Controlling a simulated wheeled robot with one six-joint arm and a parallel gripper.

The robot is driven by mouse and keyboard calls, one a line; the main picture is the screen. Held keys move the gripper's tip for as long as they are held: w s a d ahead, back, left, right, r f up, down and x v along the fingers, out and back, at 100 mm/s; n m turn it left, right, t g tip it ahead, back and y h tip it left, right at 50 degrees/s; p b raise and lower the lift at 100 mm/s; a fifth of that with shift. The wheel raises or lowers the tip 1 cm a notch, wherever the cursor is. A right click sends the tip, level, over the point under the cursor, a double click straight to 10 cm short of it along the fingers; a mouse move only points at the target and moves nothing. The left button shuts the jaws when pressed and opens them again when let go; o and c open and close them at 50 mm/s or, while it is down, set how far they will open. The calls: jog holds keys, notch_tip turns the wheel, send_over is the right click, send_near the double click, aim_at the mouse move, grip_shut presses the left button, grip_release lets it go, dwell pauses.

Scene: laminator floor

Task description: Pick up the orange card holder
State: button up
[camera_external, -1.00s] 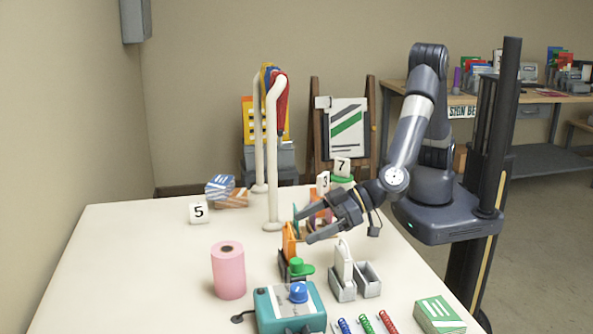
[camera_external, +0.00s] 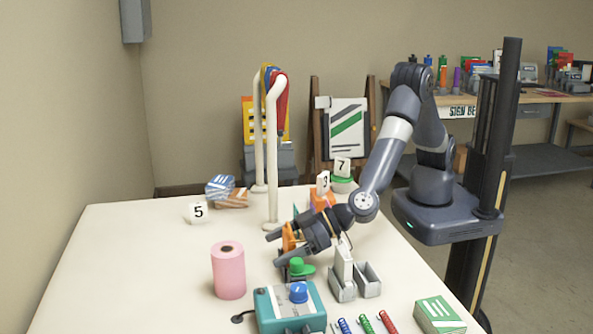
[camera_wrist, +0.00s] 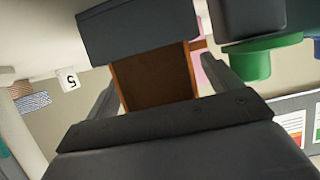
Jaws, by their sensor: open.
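The orange card holder (camera_external: 289,238) stands upright on the table, behind the green knob and partly hidden by my gripper. In the wrist view an orange-brown panel (camera_wrist: 155,78) shows between the two fingers, its lit face in shadow. My gripper (camera_external: 277,249) is open, with its fingers reaching left at the card holder's height, one on each side of it. I cannot tell whether either finger touches it. A dark block (camera_wrist: 150,28) adjoins the panel in the wrist view.
A green-topped dark item (camera_external: 300,267) and grey bins (camera_external: 343,285) stand close in front. A pink roll (camera_external: 229,270) is to the left, and a teal box (camera_external: 288,307) is nearer. A white curved stand (camera_external: 272,165) rises just behind.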

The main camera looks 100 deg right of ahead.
jog(key=shift+c, duration=0.5)
jog(key=c, duration=1)
jog(key=shift+o, duration=0.2)
